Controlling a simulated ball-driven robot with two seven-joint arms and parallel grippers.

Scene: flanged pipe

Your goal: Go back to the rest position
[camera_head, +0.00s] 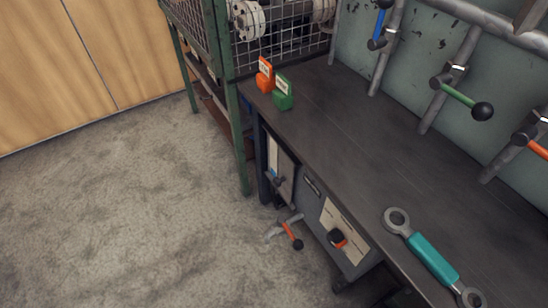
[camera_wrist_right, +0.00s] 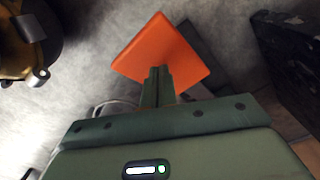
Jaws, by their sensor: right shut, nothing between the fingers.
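My right gripper (camera_wrist_right: 158,74) shows in the right wrist view, with its two green fingers together and nothing held between them. An orange square panel (camera_wrist_right: 165,45) lies behind the fingertips in that view; I cannot tell how far away it is. The head view shows neither of my grippers. My left gripper is in no view.
A dark workbench (camera_head: 340,130) holds a teal-handled wrench (camera_head: 432,258) and orange (camera_head: 265,78) and green (camera_head: 283,95) tagged blocks. Pipes with a green-handled valve (camera_head: 460,97) run behind. A mesh cage (camera_head: 270,45) stands at the back. Grey floor (camera_head: 110,210) is clear at left.

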